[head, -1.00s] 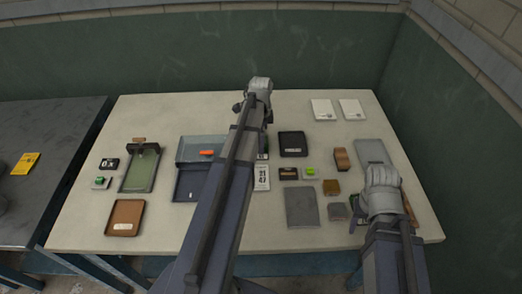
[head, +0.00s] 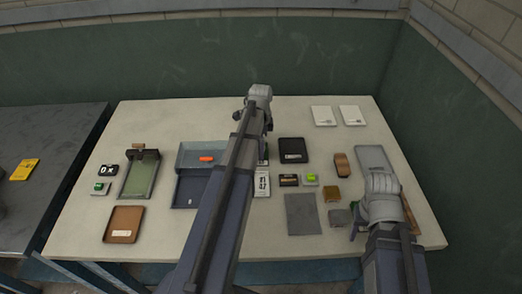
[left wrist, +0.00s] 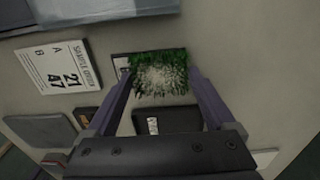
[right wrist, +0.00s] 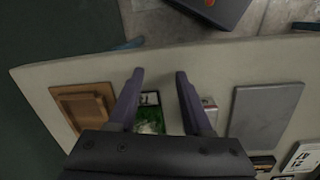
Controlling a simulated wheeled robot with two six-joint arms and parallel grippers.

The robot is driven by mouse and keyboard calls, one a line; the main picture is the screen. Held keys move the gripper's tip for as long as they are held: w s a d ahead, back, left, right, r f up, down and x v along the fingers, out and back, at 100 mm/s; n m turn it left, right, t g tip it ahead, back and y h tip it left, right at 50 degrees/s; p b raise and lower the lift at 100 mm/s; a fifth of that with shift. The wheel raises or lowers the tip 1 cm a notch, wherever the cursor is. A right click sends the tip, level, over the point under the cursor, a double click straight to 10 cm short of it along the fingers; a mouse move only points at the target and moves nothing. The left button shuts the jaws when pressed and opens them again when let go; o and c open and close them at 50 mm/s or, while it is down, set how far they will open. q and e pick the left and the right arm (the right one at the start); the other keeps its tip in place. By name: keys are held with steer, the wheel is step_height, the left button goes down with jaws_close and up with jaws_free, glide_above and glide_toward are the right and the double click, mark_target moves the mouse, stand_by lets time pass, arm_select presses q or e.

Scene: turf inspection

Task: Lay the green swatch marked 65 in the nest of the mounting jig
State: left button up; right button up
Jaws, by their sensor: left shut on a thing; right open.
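My left gripper (left wrist: 160,78) is shut on a green turf swatch (left wrist: 160,72) with a pale, worn middle, held over the table. No number on it shows in the left wrist view. My right gripper (right wrist: 160,76) is open and empty. Below it on the table lies another green piece (right wrist: 151,126) with a small label, too small to read. Left of it in the right wrist view is a stepped brown wooden piece (right wrist: 85,106). I cannot tell whether this is the mounting jig.
A grey-green tray with a brown clamp (head: 140,176) and a brown tray (head: 124,224) stand at the left. A card marked 21 47 (left wrist: 60,70), a black tray (head: 293,149) and grey plate (head: 302,214) lie nearer the middle. The table's back left is clear.

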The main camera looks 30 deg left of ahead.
arm_select(q)
steer(key=shift+r, duration=0.1)
arm_select(e)
steer(key=shift+r, duration=0.1)
arm_select(q)
step_height(320, 180, up, 10)
steer(key=p, duration=1)
arm_select(e)
step_height(320, 180, up, 10)
